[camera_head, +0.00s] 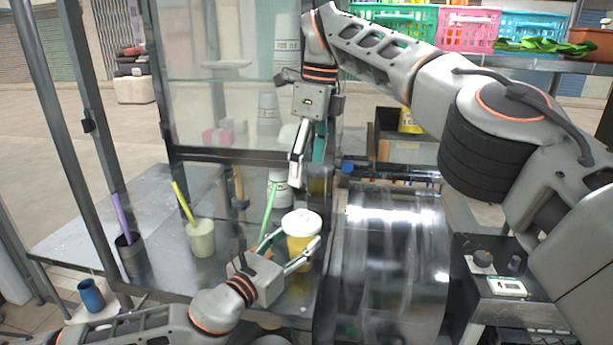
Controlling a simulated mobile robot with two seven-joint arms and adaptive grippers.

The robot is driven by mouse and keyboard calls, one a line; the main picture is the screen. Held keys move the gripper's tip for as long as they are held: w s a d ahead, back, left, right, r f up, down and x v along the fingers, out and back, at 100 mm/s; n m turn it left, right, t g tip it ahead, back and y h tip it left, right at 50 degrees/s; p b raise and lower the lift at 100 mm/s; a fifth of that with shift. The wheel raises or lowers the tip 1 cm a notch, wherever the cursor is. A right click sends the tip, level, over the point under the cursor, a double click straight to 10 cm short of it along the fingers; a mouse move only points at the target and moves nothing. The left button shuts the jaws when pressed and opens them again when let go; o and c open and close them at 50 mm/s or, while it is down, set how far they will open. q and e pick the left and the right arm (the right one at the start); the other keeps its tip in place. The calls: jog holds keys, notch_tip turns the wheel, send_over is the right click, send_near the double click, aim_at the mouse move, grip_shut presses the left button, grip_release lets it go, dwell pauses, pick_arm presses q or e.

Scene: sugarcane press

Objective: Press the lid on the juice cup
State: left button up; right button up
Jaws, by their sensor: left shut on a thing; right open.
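The juice cup (299,248) is yellow and stands on the metal counter near the press. A white lid (301,222) sits on top of it; I cannot tell whether it is fully seated. My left gripper (291,256) comes in from the lower left and is shut on the juice cup, its fingers around the cup's side. My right gripper (307,162) hangs open above the cup, fingers pointing down, apart from the lid. Part of the cup is hidden by my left gripper.
A metal press drum (392,262) stands right of the cup. A pale green cup (201,238) with a yellow stick and a dark holder (131,256) with a purple stick stand left. A green stick (268,214) rises beside the cup. Glass panels stand behind.

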dwell(0.3)
pick_arm(q)
jog(key=o, duration=1.7)
jog(key=shift+c, duration=0.2)
jog(key=v, duration=1.2)
